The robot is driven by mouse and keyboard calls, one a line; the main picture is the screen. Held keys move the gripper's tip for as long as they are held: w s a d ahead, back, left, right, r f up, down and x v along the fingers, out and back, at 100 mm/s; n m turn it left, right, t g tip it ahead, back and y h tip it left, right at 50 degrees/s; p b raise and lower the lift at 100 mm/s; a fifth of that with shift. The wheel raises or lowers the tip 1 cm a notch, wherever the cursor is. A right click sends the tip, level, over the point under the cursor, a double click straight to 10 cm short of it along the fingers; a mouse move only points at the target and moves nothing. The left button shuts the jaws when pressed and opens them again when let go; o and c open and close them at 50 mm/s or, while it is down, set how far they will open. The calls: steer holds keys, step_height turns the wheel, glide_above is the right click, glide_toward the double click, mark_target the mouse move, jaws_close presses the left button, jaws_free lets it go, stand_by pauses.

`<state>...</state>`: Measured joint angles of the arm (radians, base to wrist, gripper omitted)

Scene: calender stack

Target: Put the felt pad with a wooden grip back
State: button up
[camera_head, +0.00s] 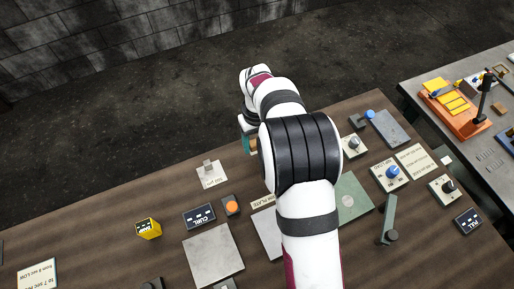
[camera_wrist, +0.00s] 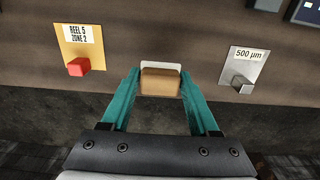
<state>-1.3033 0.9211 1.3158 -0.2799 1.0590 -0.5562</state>
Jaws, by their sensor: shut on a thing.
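The felt pad with a wooden grip shows in the wrist view as a tan wooden block (camera_wrist: 160,83) with a pale felt edge (camera_wrist: 161,66) beyond it. My gripper (camera_wrist: 160,76) has its teal fingers on both sides of the block and is shut on it. In the head view my gripper (camera_head: 247,130) is at the far edge of the brown table, partly hidden by my arm. A bit of the wooden grip (camera_head: 253,146) shows there. I cannot tell whether the felt touches the table.
In the wrist view, a yellow REEL 5 ZONE 2 plate with a red knob (camera_wrist: 78,66) lies left and a 500 µm plate with a grey knob (camera_wrist: 242,84) right. The brown table (camera_head: 110,262) also holds a yellow block (camera_head: 148,229), metal plates (camera_head: 213,256) and a blue knob (camera_head: 392,171).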

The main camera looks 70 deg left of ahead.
steer(key=shift+f, duration=2)
steer(key=o, duration=1.3)
steer(key=shift+f, duration=0.1)
